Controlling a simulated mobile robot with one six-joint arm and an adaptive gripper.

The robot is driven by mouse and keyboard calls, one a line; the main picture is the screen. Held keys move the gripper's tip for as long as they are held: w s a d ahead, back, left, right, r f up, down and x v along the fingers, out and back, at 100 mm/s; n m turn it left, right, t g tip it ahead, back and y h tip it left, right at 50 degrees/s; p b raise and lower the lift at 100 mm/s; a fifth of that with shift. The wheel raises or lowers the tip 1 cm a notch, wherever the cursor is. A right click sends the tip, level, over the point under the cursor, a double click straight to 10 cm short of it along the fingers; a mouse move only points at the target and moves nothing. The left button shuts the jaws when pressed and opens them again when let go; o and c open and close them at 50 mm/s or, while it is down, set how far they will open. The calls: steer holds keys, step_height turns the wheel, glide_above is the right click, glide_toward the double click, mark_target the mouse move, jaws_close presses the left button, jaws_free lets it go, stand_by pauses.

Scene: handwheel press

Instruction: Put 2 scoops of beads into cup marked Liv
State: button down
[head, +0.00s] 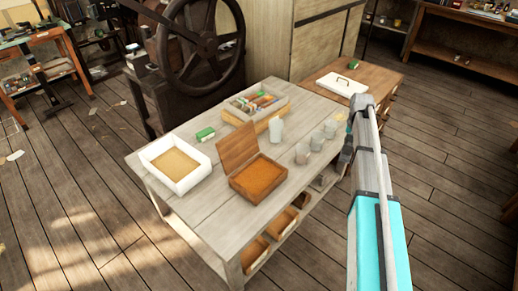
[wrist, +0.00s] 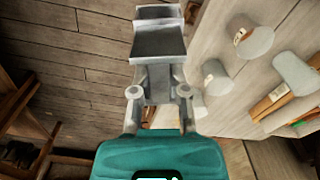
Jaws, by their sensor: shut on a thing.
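My gripper (wrist: 158,88) is shut on a grey metal piece (wrist: 158,44), which looks like a scoop; whether it holds beads I cannot tell. In the head view, my arm reaches the table's right edge, beside the cups. Several pale cups stand there, among them one (head: 302,153), another (head: 317,141) and one further left (head: 276,130). In the wrist view, cups (wrist: 250,36) (wrist: 216,78) carry small labels too blurred to read, so I cannot pick out Liv. A white tray (head: 150,153) holds tan material; an open-lidded wooden box (head: 236,182) holds orange-brown material.
The grey plank table (head: 205,225) has drawers or bins below. A box of coloured items (head: 232,117) and a green block (head: 205,134) sit behind. A large handwheel press (head: 203,42) stands at the back.

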steer(key=shift+d, duration=0.45)
steer(key=a+f+n+b, duration=0.3)
steer(key=a, duration=1.5)
steer(key=s+a+f+n+b, duration=0.1)
steer(key=a+f+n+b, duration=0.1)
steer(key=a, duration=1.7)
steer(key=shift+s+a+f+n+t+b, duration=0.2)
steer(key=shift+s+f+n+t+b, duration=0.15)
steer(key=shift+f+b, duration=0.3)
steer(key=shift+f, duration=0.1)
steer(key=s+f+t+b, duration=0.3)
steer(key=f+b, duration=0.4)
steer(key=b, duration=0.2)
steer(key=shift+s+d+f+y, duration=0.25)
steer(key=shift+d+f+y, duration=0.05)
steer(key=shift+d+f, duration=0.1)
